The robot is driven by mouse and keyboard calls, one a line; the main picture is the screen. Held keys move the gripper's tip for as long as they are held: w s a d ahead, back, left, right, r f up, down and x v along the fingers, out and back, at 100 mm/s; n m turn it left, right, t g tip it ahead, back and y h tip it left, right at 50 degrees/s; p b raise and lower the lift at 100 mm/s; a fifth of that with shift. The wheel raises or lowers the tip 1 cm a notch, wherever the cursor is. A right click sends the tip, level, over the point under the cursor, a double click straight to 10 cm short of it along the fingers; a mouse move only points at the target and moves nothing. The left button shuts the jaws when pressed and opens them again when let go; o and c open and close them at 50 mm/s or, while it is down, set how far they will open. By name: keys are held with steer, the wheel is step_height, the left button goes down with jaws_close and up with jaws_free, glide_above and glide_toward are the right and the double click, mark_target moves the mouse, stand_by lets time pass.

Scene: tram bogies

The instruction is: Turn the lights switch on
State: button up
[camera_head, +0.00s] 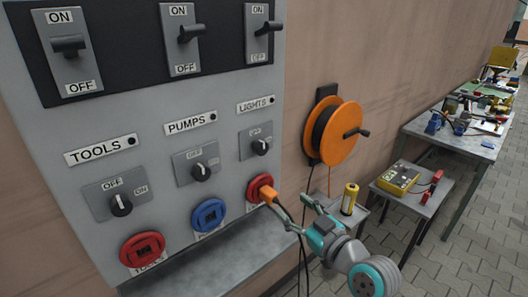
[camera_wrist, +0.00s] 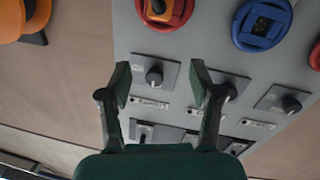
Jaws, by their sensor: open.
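The LIGHTS column is the rightmost on the grey panel in the head view. Its rotary lights switch (camera_head: 260,147) is a black knob on a grey plate below the LIGHTS label (camera_head: 256,104). Its small markings and exact pointer direction are hard to read. A lever switch (camera_head: 268,27) marked ON above and OFF below sits higher in this column. My gripper (camera_head: 288,203) is open and empty, below and right of the knob in the head view. In the wrist view the lights knob (camera_wrist: 154,76) shows beyond and between the open fingers (camera_wrist: 160,80), apart from them.
An orange plug (camera_head: 269,194) with a dark cable sits in the red socket (camera_head: 256,187) beside my gripper. Rotary PUMPS (camera_head: 201,171) and TOOLS (camera_head: 121,205) switches are left. An orange cable reel (camera_head: 343,140) hangs right; a cluttered workbench (camera_head: 420,127) stands farther back.

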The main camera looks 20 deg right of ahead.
mark_target(263, 149)
steer(key=w+r+n+y, duration=0.3)
steer(key=r+n, duration=0.1)
steer(key=r, duration=0.6)
steer(key=shift+g, duration=0.3)
steer(key=x, duration=1)
steer(key=shift+w+f, duration=0.1)
steer(key=shift+w, duration=0.3)
steer(key=c, duration=1.2)
